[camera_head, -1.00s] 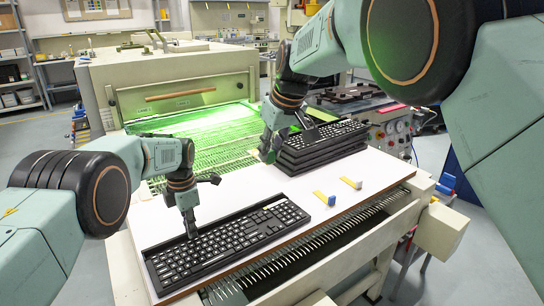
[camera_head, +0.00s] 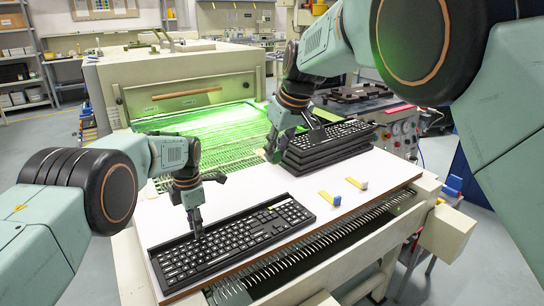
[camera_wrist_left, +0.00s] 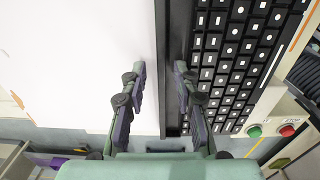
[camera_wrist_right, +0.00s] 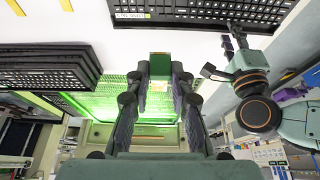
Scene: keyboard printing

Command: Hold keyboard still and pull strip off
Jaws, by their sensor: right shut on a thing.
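The black keyboard (camera_head: 235,240) lies flat on the white tabletop (camera_head: 240,187), with a small yellow mark near its far edge. My left gripper (camera_head: 197,232) points down at the keyboard's left part. In the left wrist view its fingers (camera_wrist_left: 162,72) are apart, one over the white top and one over the keyboard's border; contact is unclear. My right gripper (camera_head: 271,152) is at the left side of the keyboard stack, away from this keyboard. In the right wrist view it is shut on a small green and tan strip (camera_wrist_right: 160,67).
A stack of black keyboards (camera_head: 325,150) stands at the back of the tabletop. A green-lit machine opening (camera_head: 205,120) is behind. White surface is free in the middle.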

